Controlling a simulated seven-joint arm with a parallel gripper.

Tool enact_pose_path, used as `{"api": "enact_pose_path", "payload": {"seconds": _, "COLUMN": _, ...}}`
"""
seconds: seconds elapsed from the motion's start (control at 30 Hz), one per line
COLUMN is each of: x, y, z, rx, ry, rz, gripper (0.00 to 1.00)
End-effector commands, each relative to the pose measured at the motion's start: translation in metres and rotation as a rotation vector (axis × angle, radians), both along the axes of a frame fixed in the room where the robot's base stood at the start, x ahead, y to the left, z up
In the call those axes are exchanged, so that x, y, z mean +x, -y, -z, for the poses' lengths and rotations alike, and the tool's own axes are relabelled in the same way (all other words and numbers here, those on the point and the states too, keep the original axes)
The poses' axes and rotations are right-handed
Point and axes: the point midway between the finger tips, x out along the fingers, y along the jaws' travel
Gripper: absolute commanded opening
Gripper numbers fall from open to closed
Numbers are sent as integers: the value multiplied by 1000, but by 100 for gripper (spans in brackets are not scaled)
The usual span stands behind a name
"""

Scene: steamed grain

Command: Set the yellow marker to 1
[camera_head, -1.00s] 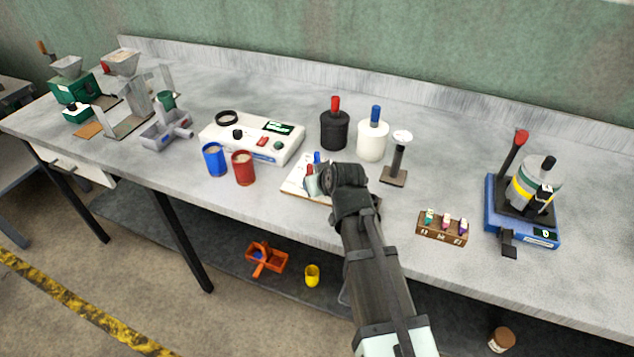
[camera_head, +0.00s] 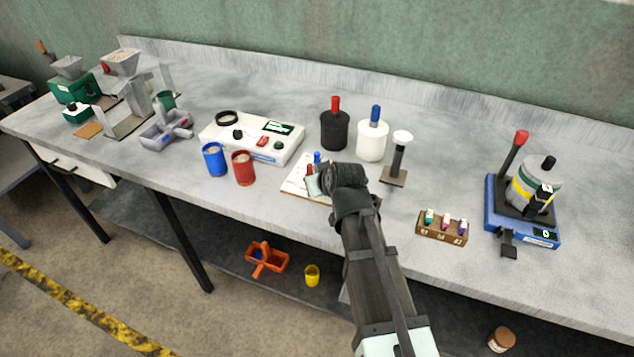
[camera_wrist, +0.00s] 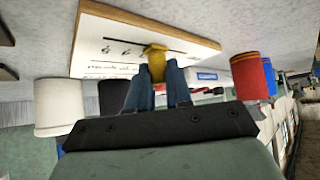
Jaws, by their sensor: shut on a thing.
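The white board (camera_head: 292,188) lies near the table's front edge and is partly hidden by my arm in the head view. In the wrist view the board (camera_wrist: 115,42) appears at the top, with printed lines and small marks. My gripper (camera_wrist: 160,88) is shut on the yellow marker (camera_wrist: 156,66), which stands at the board between the fingers. The head view hides the yellow marker behind my wrist. A red marker (camera_head: 310,171) and a blue marker (camera_head: 317,157) show beside the fingers in the head view. I cannot read which number the yellow marker is at.
Red (camera_head: 244,168) and blue (camera_head: 214,159) cups stand left of the board. Black (camera_head: 334,131) and white (camera_head: 372,141) jars and a tamper (camera_head: 397,160) stand behind and right. A small rack (camera_head: 442,228) and a blue-based device (camera_head: 495,212) are farther right. Bare table lies between.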

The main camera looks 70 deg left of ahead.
Motion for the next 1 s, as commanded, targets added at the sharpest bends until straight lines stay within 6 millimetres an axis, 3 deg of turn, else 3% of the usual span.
{"api": "enact_pose_path", "payload": {"seconds": 0.17, "x": -4, "y": -6, "z": 0, "rx": 1, "ry": 1, "rz": -1, "gripper": 0}}
{"api": "enact_pose_path", "payload": {"seconds": 0.43, "x": -30, "y": -33, "z": 0, "rx": 1, "ry": 1, "rz": -1, "gripper": 0}}
{"api": "enact_pose_path", "payload": {"seconds": 0.77, "x": -35, "y": -37, "z": -1, "rx": 5, "ry": -2, "rz": -1, "gripper": 0}}
{"api": "enact_pose_path", "payload": {"seconds": 0.8, "x": -35, "y": -38, "z": -1, "rx": 6, "ry": -3, "rz": -1, "gripper": 23}}
{"api": "enact_pose_path", "payload": {"seconds": 1.0, "x": -35, "y": -37, "z": -1, "rx": 4, "ry": -1, "rz": -1, "gripper": 42}}
